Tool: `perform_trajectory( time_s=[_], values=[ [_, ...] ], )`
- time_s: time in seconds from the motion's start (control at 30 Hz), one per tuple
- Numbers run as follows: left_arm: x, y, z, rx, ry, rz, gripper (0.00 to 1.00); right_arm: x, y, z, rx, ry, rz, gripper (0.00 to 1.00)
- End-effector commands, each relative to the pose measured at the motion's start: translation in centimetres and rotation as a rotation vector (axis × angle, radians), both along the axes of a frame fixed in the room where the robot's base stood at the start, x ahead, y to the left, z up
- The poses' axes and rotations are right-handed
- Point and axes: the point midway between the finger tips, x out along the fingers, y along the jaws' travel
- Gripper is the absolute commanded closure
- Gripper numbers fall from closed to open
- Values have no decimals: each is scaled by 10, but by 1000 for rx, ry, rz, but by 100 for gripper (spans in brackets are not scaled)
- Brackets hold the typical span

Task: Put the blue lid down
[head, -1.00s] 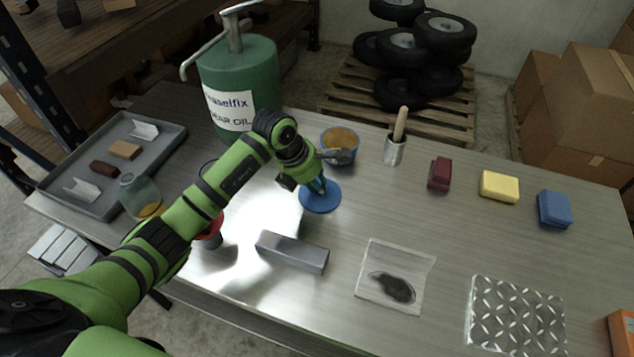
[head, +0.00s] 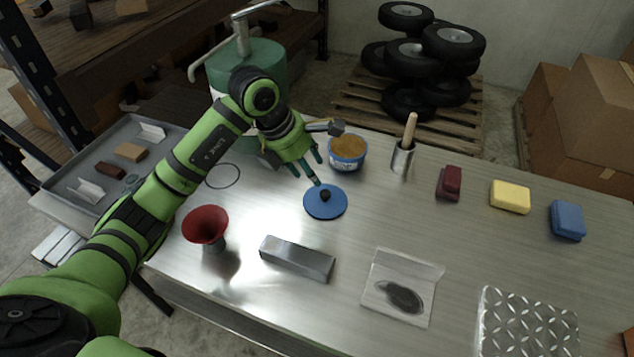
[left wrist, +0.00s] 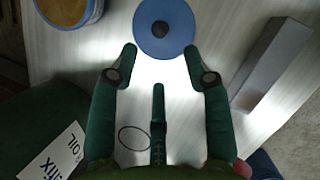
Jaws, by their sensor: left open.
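The blue lid (head: 322,204) lies flat on the metal table, with a dark round knob at its middle. It also shows in the left wrist view (left wrist: 165,38), just beyond my fingertips. My left gripper (head: 312,172) is open and empty, above and behind the lid, its fingers apart from the knob. In the left wrist view the open left gripper (left wrist: 160,58) has its fingers spread on either side below the lid. The blue-rimmed tub (head: 347,155) of tan contents stands open behind the lid. My right gripper is not in view.
A grey metal bar (head: 297,258) and a red funnel (head: 206,228) stand in front. A cup with a wooden handle (head: 403,158), coloured blocks (head: 510,197), a stained sheet (head: 401,287) and a tread plate (head: 527,325) are to the right. A green oil drum (head: 262,58) is behind.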

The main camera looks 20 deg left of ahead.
Motion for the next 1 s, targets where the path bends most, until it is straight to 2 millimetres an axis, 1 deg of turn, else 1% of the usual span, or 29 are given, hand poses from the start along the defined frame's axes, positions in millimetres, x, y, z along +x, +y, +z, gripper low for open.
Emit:
perform_trajectory(
  time_s=[0.1, 0.23, 0.73, 0.83, 1.0],
  values=[
    [-3, 5, 14, 0, -3, 1, 51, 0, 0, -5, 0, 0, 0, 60],
    [-6, 7, 21, 0, -1, 0, 51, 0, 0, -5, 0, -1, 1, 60],
    [-6, 7, 24, 0, 0, 1, 51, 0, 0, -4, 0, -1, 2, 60],
    [-6, 7, 35, -1, 0, 1, 51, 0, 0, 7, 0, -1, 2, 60],
    [-6, 7, 72, -1, 0, 1, 51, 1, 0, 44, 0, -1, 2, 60]
  ],
)
